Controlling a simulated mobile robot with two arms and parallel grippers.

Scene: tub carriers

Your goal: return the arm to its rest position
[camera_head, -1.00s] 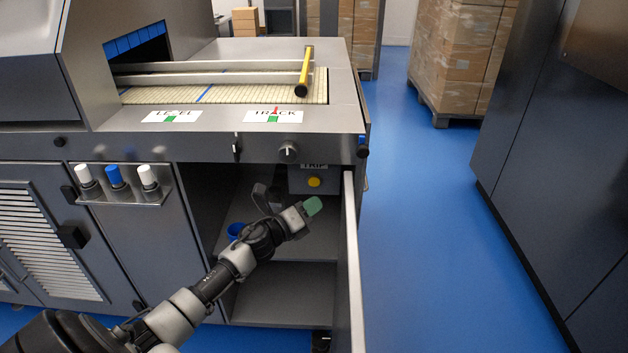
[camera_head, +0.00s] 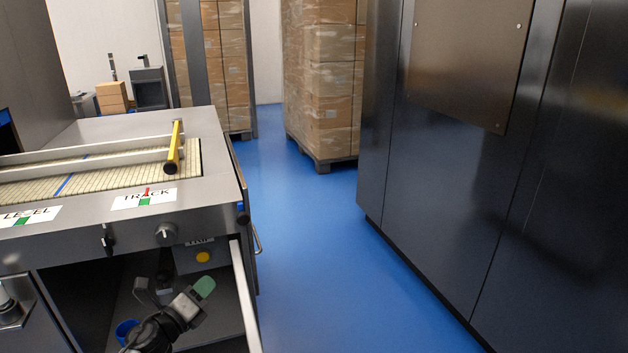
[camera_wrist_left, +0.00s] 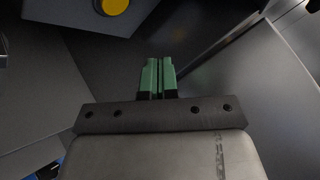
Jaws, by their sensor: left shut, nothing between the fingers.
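My left gripper (camera_head: 204,288) is at the lower left of the head view, inside the open cabinet under the machine's top. In the left wrist view its green fingertips (camera_wrist_left: 157,76) are together with nothing between them. A grey box with a yellow button (camera_head: 203,257) is just above and beyond the gripper, apart from it. The button also shows at the top of the left wrist view (camera_wrist_left: 115,5). My right gripper is not in view.
The open cabinet door (camera_head: 243,300) stands close to the right of my left gripper. A blue cup (camera_head: 126,331) is inside the cabinet at left. The blue floor (camera_head: 300,240) is clear between the machine and a tall dark cabinet (camera_head: 450,190). Wrapped boxes (camera_head: 325,85) stand behind.

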